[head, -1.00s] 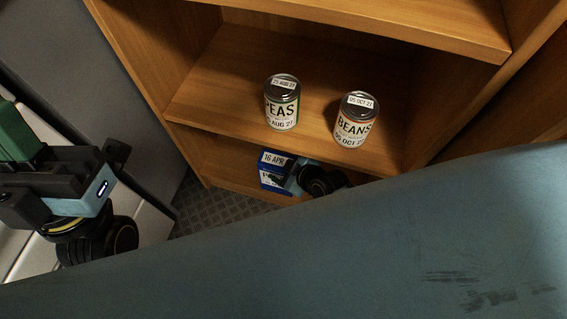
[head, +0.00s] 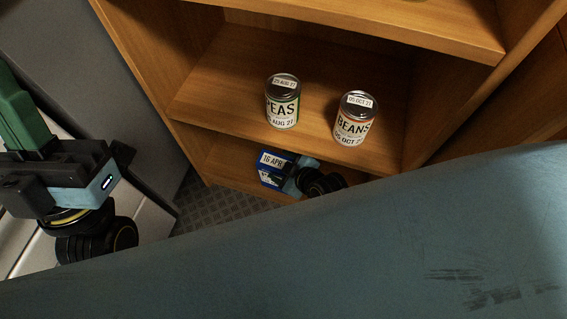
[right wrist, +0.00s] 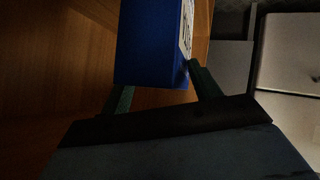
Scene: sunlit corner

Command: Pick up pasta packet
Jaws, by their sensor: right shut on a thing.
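The pasta packet (head: 269,170) is a blue box-like pack with a white label reading "16 APR". It is at the bottom shelf of the wooden case, and I cannot tell whether it touches the board. My right gripper (head: 297,173) is shut on it from the right; my large blue-grey arm link hides the rest of that arm. In the right wrist view the blue packet (right wrist: 148,45) sits between the two green fingers of the gripper (right wrist: 160,88). My left gripper (head: 20,115) is at the left edge, empty-looking; its finger gap is unclear.
A peas can (head: 283,102) and a beans can (head: 356,118) stand upright on the shelf (head: 225,90) above the packet. The wooden side panel (head: 150,75) is left of them. Grey patterned floor (head: 200,207) shows below. A grey panel (head: 80,65) stands at left.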

